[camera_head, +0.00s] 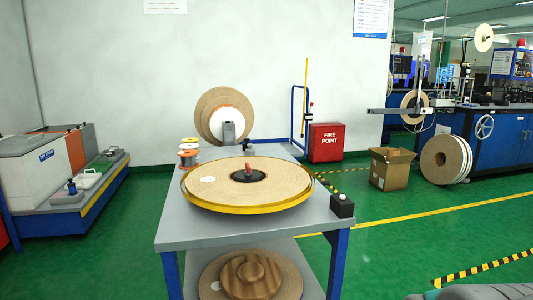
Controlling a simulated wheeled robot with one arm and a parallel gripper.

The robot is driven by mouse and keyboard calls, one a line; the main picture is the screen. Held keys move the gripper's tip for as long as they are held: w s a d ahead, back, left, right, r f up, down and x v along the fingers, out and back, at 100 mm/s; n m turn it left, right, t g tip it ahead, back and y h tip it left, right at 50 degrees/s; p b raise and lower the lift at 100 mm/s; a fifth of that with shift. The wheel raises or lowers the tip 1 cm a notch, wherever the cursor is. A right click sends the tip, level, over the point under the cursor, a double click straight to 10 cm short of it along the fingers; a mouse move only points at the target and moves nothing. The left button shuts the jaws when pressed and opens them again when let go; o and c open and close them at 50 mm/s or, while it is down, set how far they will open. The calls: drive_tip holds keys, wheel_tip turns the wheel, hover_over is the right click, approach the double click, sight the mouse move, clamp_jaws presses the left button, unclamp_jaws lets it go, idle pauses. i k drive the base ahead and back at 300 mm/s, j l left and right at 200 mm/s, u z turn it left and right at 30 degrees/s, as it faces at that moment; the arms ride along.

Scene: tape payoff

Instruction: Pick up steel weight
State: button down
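A small grey metal-looking block (229,132) stands upright at the back of the grey table, in front of the white face of a large upright tape reel (213,103). It may be the steel weight, but it is too small to be sure. A large flat tape reel (290,183) with a yellow rim lies on the tabletop, with a dark hub and red knob (248,168) at its middle. My gripper is not in view.
The grey table (185,232) has blue legs. A small black box (342,206) sits at its right corner. Small spools (188,153) stand at the back left. A cardboard box (392,169) is on the green floor.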

sight(251, 152)
drive_tip(key=i+l+z, duration=1.05)
drive_tip(key=i+z, duration=0.3)
drive_tip(key=i+u, duration=0.35)
drive_tip(key=i+l+u, duration=0.2)
drive_tip(key=i+u, duration=0.15)
drive_tip(key=i, duration=0.2)
drive_tip(key=i+j+u, duration=0.1)
drive_tip(key=u, duration=0.35)
drive_tip(key=i+u, duration=0.45)
drive_tip(key=i+l+u, duration=0.1)
drive_tip(key=u, duration=0.35)
drive_tip(key=i+l+u, duration=0.1)
drive_tip(key=u, duration=0.35)
drive_tip(key=i+l+u, duration=0.25)
drive_tip(key=u, duration=0.2)
